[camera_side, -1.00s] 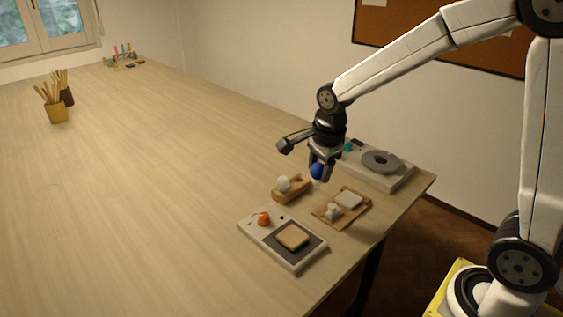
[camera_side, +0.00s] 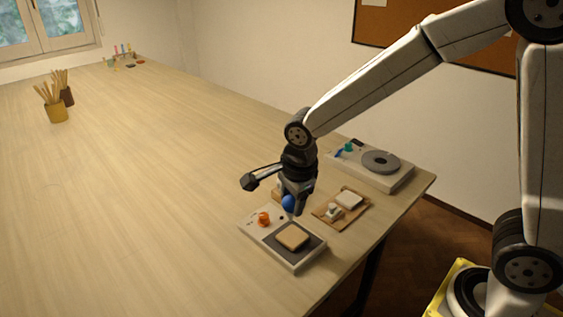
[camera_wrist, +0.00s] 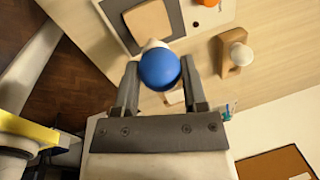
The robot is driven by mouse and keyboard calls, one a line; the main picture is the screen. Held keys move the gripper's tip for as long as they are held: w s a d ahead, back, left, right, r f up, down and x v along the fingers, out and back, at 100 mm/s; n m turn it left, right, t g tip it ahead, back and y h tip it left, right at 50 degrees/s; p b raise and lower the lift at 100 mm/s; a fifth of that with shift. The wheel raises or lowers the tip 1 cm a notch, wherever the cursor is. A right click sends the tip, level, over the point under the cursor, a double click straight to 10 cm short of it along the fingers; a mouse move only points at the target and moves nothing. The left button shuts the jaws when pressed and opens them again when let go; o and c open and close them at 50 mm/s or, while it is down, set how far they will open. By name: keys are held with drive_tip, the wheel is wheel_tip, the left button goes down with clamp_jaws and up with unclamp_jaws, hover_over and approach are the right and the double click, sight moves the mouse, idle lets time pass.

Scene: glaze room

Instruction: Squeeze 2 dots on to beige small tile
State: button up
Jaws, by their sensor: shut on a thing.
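My gripper (camera_side: 291,205) is shut on a blue bulb (camera_side: 287,202), which also shows between the fingers in the wrist view (camera_wrist: 160,70). A pale tip (camera_wrist: 153,44) shows past the bulb, pointing toward the tile. The beige small tile (camera_side: 292,236) lies on a dark pad (camera_side: 306,253) of a pale device, and shows at the top of the wrist view (camera_wrist: 148,20). The gripper is above and just behind the tile in the side view. I cannot tell the gap between tip and tile. No dots can be made out on the tile.
A white bulb (camera_wrist: 241,54) sits in a wooden holder (camera_wrist: 229,68), mostly hidden by my gripper in the side view. An orange knob (camera_side: 263,219) is on the device. A wooden board (camera_side: 325,212) with a white tile (camera_side: 349,199) and a grey-disc device (camera_side: 381,162) stand right.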

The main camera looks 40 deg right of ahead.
sight(292, 212)
drive_tip(key=shift+f, duration=1.75)
drive_tip(key=shift+f, duration=0.5)
clamp_jaws()
unclamp_jaws()
drive_tip(key=shift+d, duration=0.3)
idle(0.6)
